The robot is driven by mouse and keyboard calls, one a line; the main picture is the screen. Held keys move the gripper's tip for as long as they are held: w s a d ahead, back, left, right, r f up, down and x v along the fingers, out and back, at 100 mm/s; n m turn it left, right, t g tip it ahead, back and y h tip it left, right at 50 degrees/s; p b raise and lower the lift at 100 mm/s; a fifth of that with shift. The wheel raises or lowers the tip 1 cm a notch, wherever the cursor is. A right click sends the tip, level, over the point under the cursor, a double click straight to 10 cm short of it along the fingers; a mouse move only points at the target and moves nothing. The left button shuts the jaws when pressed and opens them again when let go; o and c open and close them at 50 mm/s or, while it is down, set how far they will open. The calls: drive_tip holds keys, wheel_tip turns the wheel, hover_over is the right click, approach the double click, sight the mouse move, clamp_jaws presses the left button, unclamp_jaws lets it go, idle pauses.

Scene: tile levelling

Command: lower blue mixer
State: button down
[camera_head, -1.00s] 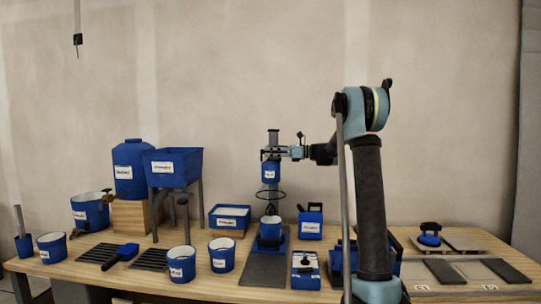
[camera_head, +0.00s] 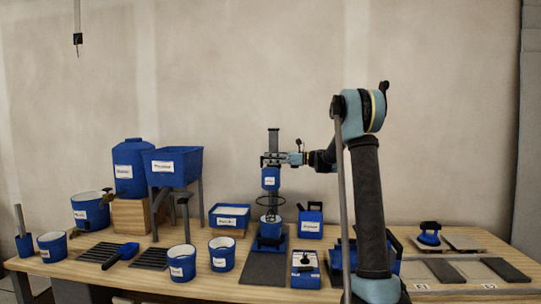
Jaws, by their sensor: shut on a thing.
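The blue mixer head (camera_head: 270,179) rides on a dark upright column (camera_head: 273,142) near the middle of the table. A dark ring (camera_head: 270,201) hangs below it, just above a blue bucket (camera_head: 270,229) on the mixer's base. My gripper (camera_head: 290,158) is beside the column at the height of the head's top, shut on the mixer's handle part. The exact contact is too small to make out.
Blue buckets (camera_head: 182,262) stand at the front left. A blue hopper (camera_head: 172,166) on legs and a blue tank (camera_head: 131,165) stand behind. A blue box (camera_head: 306,270) is right of the base, and tiles (camera_head: 445,271) lie at the right.

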sight(271, 177)
wheel_tip(271, 177, down, 9)
drive_tip(key=shift+f, duration=0.15)
drive_tip(key=c, duration=1.5)
unclamp_jaws()
drive_tip(key=shift+w+f, duration=0.15)
drive_tip(key=shift+f, duration=0.05)
drive_tip(key=shift+c, duration=0.2)
drive_tip(key=shift+o, duration=0.3)
drive_tip(key=shift+r, duration=0.1)
drive_tip(key=d, duration=1.2)
drive_tip(key=shift+s, duration=0.25)
drive_tip(key=shift+s, duration=0.1)
